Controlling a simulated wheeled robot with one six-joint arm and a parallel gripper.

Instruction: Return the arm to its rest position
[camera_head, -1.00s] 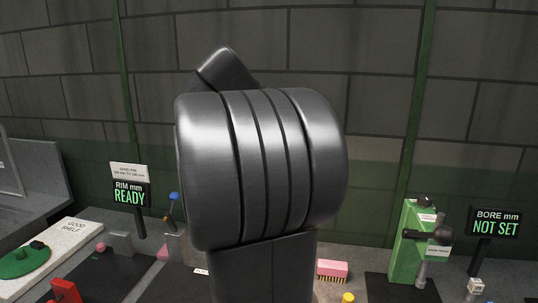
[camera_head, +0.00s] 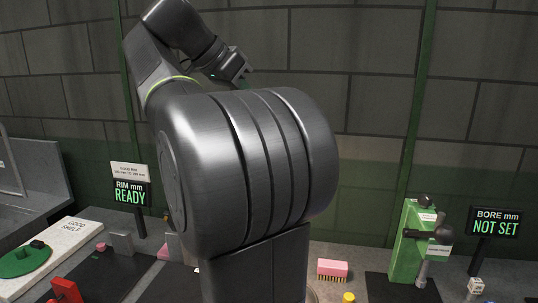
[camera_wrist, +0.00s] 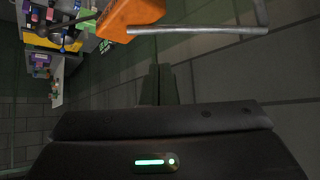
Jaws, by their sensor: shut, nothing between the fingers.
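My arm stands large in the middle of the head view, and its dark rounded joint covers the centre of the bench. Its upper links now show above the joint, folded up and over to the right. My gripper (camera_head: 240,70) is at the far end of those links, raised in front of the block wall and well above the bench. In the wrist view the two fingers of my gripper (camera_wrist: 159,84) are together, with nothing held between them.
The bench holds a green fixture (camera_head: 411,243), a pink brush (camera_head: 332,268), a RIM sign (camera_head: 130,193) reading READY, a BORE sign (camera_head: 495,228) reading NOT SET and a good shelf (camera_head: 75,240). An orange object (camera_wrist: 130,16) and a grey bar (camera_wrist: 200,30) show close in the wrist view.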

